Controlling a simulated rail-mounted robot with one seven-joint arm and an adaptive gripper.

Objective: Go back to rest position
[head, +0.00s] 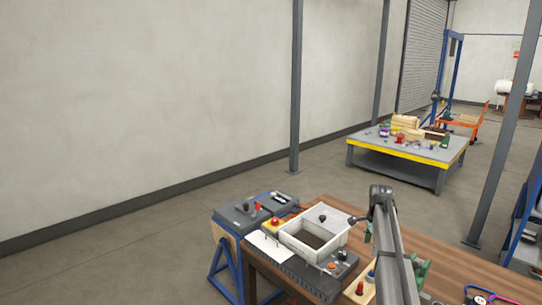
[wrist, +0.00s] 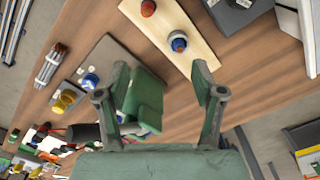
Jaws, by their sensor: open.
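My gripper (wrist: 160,82) shows in the wrist view with its two green and grey fingers spread wide apart. It is open, with nothing clamped between the tips. A green blocky part (wrist: 145,98) appears near the left finger; I cannot tell how far below it lies. The wrist view looks down at the brown bench top (wrist: 200,105).
The bench holds a white open box (head: 298,247), dark control boxes (head: 240,216) and a pale board with knobs (wrist: 160,30). A grey plate (wrist: 100,70) and a bundle of rods (wrist: 50,65) lie left in the wrist view. A yellow-edged table (head: 405,150) and grey posts (head: 296,90) stand beyond.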

